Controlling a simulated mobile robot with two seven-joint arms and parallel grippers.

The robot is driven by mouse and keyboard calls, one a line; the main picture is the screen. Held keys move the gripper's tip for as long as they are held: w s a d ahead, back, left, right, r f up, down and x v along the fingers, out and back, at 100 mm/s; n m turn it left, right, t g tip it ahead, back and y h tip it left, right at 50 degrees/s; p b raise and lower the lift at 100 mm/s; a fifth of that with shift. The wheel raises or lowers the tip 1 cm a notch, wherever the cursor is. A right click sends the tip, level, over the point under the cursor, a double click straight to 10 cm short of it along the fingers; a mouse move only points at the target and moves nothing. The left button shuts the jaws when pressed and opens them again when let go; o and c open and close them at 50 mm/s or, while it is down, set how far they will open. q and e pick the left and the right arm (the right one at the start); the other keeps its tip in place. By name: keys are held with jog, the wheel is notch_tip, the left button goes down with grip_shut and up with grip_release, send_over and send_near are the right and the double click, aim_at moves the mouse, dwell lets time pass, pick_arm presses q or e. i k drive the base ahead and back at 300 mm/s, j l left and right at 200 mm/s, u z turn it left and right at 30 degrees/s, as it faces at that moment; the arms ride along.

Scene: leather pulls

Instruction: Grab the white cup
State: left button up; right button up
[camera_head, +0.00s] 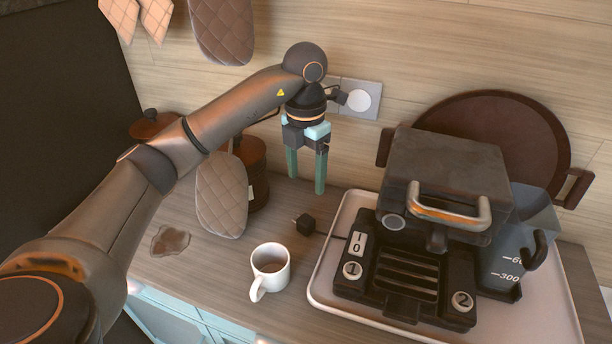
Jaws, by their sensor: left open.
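The white cup (269,272) stands upright on the wooden counter, left of the tray, with its handle toward the front left. Something brownish shows inside it. My left gripper (306,188) is open and empty, with its green fingers pointing down. In the picture it is above and to the right of the cup, apart from it. My right gripper is not in view.
A black appliance (440,180) stands on a pale tray (322,290) right of the cup, with a measuring jug (508,262) beside it. A black plug (304,225) lies behind the cup. A quilted mitt (221,197) and brown spill (170,241) are to the left.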

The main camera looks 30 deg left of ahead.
aim_at(270, 262)
jog(key=k, duration=1)
